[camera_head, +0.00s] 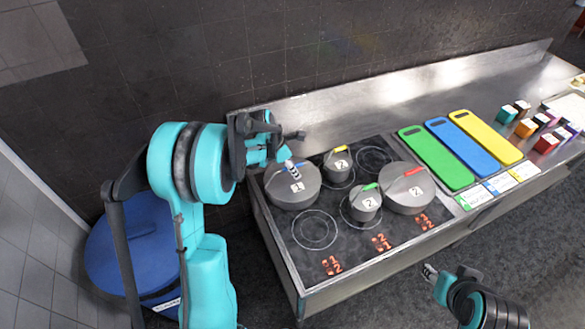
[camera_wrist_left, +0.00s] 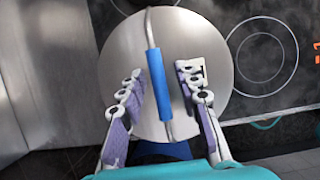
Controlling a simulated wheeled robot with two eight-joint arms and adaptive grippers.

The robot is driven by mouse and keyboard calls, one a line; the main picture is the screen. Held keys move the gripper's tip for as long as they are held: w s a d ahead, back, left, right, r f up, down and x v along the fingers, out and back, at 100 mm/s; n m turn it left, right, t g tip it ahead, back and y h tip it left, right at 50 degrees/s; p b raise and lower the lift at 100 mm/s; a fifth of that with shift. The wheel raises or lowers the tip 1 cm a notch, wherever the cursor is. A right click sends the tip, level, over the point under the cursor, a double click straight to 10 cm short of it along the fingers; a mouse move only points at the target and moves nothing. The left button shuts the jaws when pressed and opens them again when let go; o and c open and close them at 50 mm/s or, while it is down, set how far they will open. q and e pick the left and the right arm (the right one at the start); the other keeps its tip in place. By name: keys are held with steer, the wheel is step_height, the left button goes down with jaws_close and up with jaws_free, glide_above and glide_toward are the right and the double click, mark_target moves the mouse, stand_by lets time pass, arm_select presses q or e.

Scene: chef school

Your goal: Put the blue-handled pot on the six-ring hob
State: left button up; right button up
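The blue-handled pot (camera_head: 303,198) is grey, lidded and upright on the back-left part of the black six-ring hob (camera_head: 315,230). In the left wrist view its round lid (camera_wrist_left: 185,35) fills the middle, with the blue handle (camera_wrist_left: 157,82) across it. My left gripper (camera_head: 283,154) is over this pot. In the left wrist view my left gripper (camera_wrist_left: 160,76) is open, one finger on each side of the handle, with gaps between. My right gripper (camera_head: 432,274) is in front of the counter, away from the pots; its finger opening is too small to judge.
Other pots on the hob have yellow (camera_head: 338,165), green (camera_head: 366,203) and red (camera_head: 407,190) handles. The front-left ring is bare. Green, blue and yellow boards (camera_head: 462,148) lie to the right, with small coloured blocks beyond. A wall stands behind the counter.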

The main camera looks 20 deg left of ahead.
arm_select(q)
steer(key=shift+a+r, duration=0.1)
steer(key=shift+r, duration=0.45)
steer(key=p+v, duration=0.2)
steer(key=v, duration=0.8)
steer(key=shift+s+r, duration=0.2)
steer(key=shift+r, duration=0.15)
steer(key=s+d+r+m+t+y, duration=0.2)
steer(key=s+d+r+m, duration=0.3)
steer(key=s+d+m, duration=0.65)
steer(key=s+d+f+m+t+y, duration=0.1)
steer(key=s+d+f+m, duration=0.1)
steer(key=s+m, duration=0.7)
steer(key=m, duration=0.7)
steer(key=shift+s+t, duration=0.15)
steer(key=shift+t, duration=0.25)
steer(key=shift+d, duration=0.1)
